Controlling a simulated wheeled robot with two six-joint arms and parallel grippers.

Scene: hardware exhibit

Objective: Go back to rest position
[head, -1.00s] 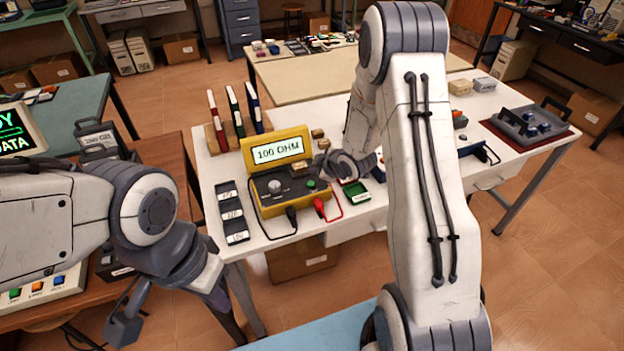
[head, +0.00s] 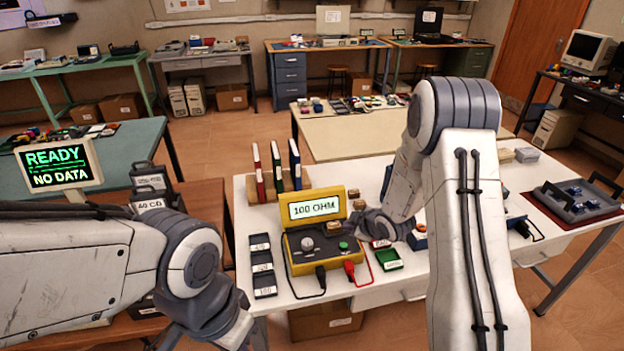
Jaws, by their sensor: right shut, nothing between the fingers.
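My right gripper (head: 366,222) is over the white table, just right of the yellow meter, and its fingers are small and partly hidden. It holds nothing that I can see. The yellow meter (head: 318,250) stands open, and its lid screen (head: 314,207) reads "100 OHM". A red and a black lead are plugged into its front. My left arm comes in from the left over the brown table, and its gripper is out of the picture at the bottom.
A black labelled strip tray (head: 262,266) lies left of the meter. A green tray (head: 389,259) lies right of it. Three binders (head: 277,168) stand behind. A screen (head: 56,166) at the left reads "READY NO DATA". A grey tray (head: 577,198) sits at the table's right end.

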